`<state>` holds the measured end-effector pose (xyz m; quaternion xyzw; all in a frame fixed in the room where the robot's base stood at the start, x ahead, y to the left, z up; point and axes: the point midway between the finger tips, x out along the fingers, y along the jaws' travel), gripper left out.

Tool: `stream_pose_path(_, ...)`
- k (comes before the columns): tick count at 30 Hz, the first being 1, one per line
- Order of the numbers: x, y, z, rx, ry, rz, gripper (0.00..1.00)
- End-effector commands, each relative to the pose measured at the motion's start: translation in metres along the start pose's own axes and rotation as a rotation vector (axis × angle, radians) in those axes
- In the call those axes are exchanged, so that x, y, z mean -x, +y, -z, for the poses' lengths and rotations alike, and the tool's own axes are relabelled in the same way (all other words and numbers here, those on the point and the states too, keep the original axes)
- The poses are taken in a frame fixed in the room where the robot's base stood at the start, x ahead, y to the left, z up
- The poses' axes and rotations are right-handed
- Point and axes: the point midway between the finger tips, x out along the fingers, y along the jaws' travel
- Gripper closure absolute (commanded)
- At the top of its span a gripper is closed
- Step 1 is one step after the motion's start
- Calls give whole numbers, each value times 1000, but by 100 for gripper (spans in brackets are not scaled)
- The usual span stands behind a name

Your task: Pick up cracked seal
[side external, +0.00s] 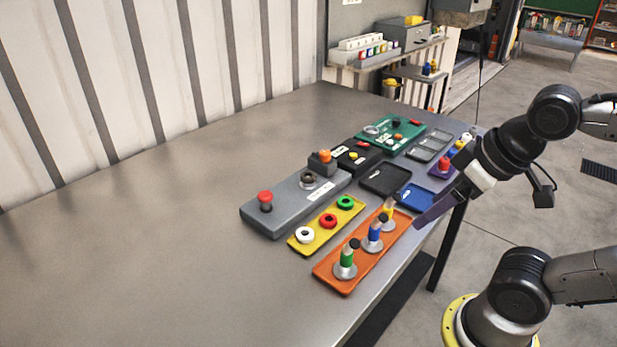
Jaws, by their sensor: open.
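No crack shows at this size, so I cannot tell which ring is the cracked seal. My gripper (438,207) is open and appears empty, at the right near the table's front edge, right of the rings and apart from them.
An orange tray (325,268) holds upright green, blue and yellow-handled pieces between my gripper and the yellow tray. Black (386,180) and blue (417,197) trays, a purple tray (441,171) and a green board (402,128) lie behind. The table's left side is clear.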

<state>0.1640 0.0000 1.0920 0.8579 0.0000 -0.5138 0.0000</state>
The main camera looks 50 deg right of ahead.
Motion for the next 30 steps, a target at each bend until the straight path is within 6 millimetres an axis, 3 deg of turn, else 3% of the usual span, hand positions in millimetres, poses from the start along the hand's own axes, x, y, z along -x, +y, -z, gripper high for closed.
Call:
stream_pose_path(7, 2, 0, -5, 157, -26, 2, 16)
stream_pose_path(11, 23, 0, 14, 386, -14, 3, 16)
stream_pose_path(16, 50, 2, 66, 717, -47, 13, 16)
stream_pose_path(21, 61, 8, 131, 1037, -110, 50, 16)
stream_pose_path(26, 51, 16, 192, 1283, -172, 108, 16)
stream_pose_path(30, 28, 26, 238, 1445, -218, 168, 16)
